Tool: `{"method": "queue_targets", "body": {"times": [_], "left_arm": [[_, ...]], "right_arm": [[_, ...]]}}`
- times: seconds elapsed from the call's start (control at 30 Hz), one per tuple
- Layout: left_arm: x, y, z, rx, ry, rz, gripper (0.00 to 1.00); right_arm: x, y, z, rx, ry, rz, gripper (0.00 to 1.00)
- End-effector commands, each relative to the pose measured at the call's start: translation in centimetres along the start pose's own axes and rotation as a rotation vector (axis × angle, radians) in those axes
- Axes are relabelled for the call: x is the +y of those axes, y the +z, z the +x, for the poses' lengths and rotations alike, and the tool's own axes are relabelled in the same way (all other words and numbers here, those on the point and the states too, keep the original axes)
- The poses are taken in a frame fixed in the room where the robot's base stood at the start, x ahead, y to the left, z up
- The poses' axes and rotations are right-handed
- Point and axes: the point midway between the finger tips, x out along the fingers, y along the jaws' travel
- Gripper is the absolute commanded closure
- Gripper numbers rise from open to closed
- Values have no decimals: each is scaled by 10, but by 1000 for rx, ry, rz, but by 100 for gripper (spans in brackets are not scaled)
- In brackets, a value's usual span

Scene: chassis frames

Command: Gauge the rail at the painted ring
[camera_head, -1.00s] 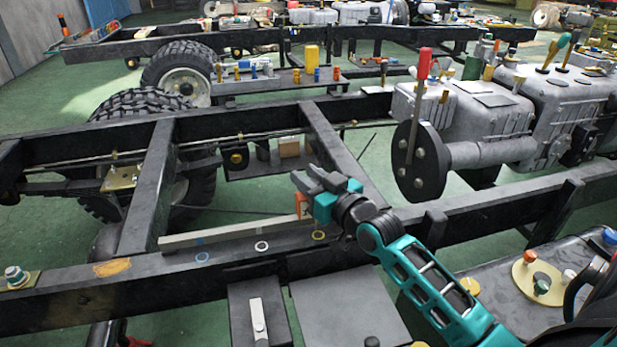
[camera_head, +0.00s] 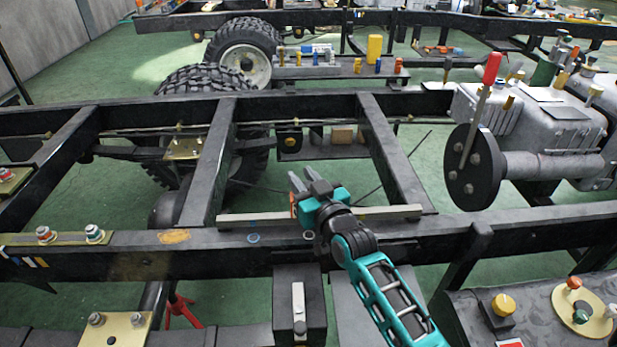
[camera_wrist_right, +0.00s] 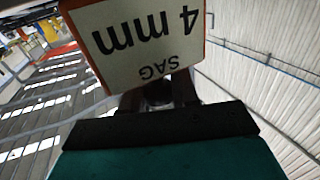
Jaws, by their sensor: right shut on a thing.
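My right gripper (camera_head: 305,182) is shut on a small orange-edged gauge block (camera_head: 294,206), whose white face reads "SAG 4 mm" in the right wrist view (camera_wrist_right: 150,40). The block is beside a pale straight bar (camera_head: 390,212) lying along the black chassis rail (camera_head: 130,259); I cannot tell if they touch. On the rail, a blue painted ring (camera_head: 253,238) is left of my gripper and a white ring (camera_head: 309,235) is just below it, partly covered. No yellow ring shows now. My left gripper is not in view.
An orange patch (camera_head: 173,237) marks the rail farther left. Black crossmembers (camera_head: 395,165) run back from it. A grey engine (camera_head: 535,125) with a dark flange disc (camera_head: 473,167) stands at right. A dark box (camera_head: 299,310) is in front of the rail.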

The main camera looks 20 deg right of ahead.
Motion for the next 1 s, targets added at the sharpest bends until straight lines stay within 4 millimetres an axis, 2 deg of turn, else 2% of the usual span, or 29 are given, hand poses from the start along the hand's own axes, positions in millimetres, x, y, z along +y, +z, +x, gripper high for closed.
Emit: {"method": "queue_targets", "body": {"times": [0.03, 0.07, 0.27, 0.53, 0.67, 0.77, 1.0], "left_arm": [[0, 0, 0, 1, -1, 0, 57], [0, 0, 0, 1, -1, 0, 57], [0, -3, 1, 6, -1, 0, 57], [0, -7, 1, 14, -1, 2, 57], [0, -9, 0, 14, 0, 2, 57], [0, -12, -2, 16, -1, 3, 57], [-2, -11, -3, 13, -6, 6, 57]], "right_arm": [[1, -2, 0, 6, 2, -3, 100], [1, -2, 0, 7, 2, -3, 69], [1, -2, 0, 5, 2, -2, 50], [1, -1, -1, 2, 1, -1, 48], [1, 0, -10, 0, 1, -1, 48], [1, -1, -24, -1, 1, -1, 48], [1, -1, -74, 0, 1, -2, 48]]}}
